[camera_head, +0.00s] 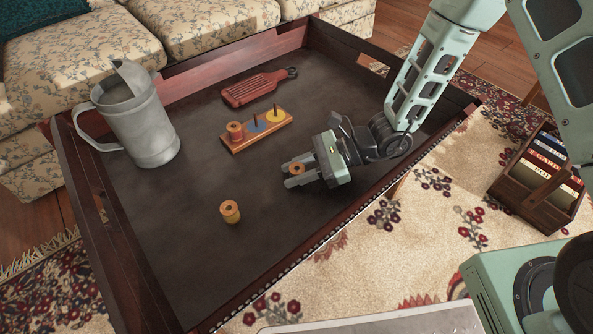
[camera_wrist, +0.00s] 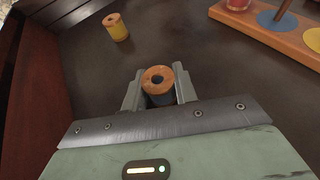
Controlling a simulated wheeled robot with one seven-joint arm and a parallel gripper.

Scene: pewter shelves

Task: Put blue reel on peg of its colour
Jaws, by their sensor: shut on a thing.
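The blue reel (camera_wrist: 160,100), with a wooden top and a dark blue body, stands upright between the two fingers of my gripper (camera_wrist: 157,88). In the head view my gripper (camera_head: 294,174) is low over the tray floor, shut on the reel (camera_head: 297,169); whether the reel touches the floor I cannot tell. The wooden peg board (camera_head: 257,140) lies behind and left of my gripper. Its middle peg stands on a blue disc (camera_head: 257,126) and is bare. A red reel (camera_head: 236,131) sits at its left end. A yellow disc (camera_head: 275,116) marks the right peg, also bare.
A yellow reel (camera_head: 230,212) stands alone on the tray floor, left of my gripper. A grey metal jug (camera_head: 145,125) stands at the left and a red-brown slatted board (camera_head: 255,88) lies behind the peg board. Raised walls (camera_head: 240,55) edge the tray.

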